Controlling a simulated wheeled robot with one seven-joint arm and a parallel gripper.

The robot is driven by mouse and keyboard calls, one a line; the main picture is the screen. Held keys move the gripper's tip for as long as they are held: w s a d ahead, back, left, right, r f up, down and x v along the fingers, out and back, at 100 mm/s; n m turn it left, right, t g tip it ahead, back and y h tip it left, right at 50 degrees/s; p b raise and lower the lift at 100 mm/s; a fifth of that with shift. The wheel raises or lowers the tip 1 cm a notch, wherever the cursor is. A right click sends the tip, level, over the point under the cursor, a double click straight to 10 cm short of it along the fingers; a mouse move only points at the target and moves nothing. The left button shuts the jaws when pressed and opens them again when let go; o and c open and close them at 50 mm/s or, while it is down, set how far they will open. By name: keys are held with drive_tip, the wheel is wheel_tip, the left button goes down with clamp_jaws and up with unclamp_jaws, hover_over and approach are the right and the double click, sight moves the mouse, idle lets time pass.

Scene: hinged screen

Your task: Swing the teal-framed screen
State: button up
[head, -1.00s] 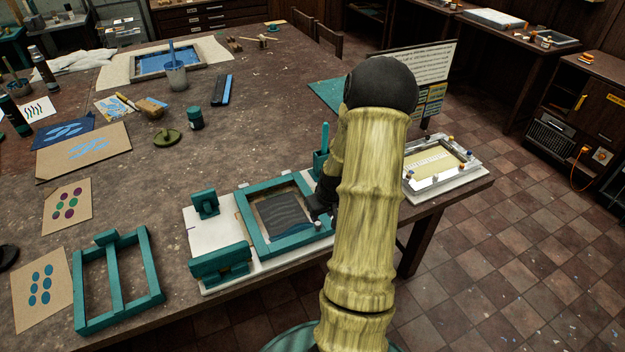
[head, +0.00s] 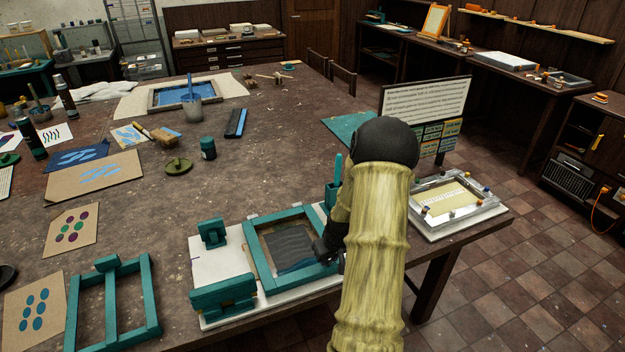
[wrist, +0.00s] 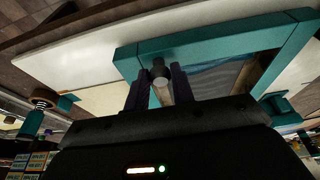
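The teal-framed screen (head: 260,262) lies about flat over a white base board (head: 213,268) at the table's front edge. Its mesh shows a dark grey patch. Teal blocks (head: 222,294) stand at its left side. My gripper (head: 328,246) is at the frame's right edge, partly hidden by my arm. In the wrist view, the fingers (wrist: 160,88) stand on either side of a short handle with a round grey knob (wrist: 160,73), beside the teal frame bar (wrist: 215,42). I cannot tell whether both fingers press on it.
A teal holder (head: 334,190) with an upright tool stands just behind my gripper. A loose teal frame (head: 152,300) lies to the left.

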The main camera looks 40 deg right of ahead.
wheel_tip(320, 180, up, 8)
drive_tip(key=w+p, duration=0.2)
drive_tip(key=p, duration=0.4)
drive_tip(key=shift+w+d+r, duration=0.2)
drive_tip(key=shift+w+d, duration=0.1)
idle(0.3)
drive_tip(key=w+d+r+p, duration=0.1)
drive_tip(key=w+r+p, duration=0.3)
drive_tip(key=r, duration=0.3)
drive_tip(key=shift+w+p, duration=0.25)
drive_tip(key=shift+p, duration=0.5)
drive_tip(key=shift+r, duration=0.1)
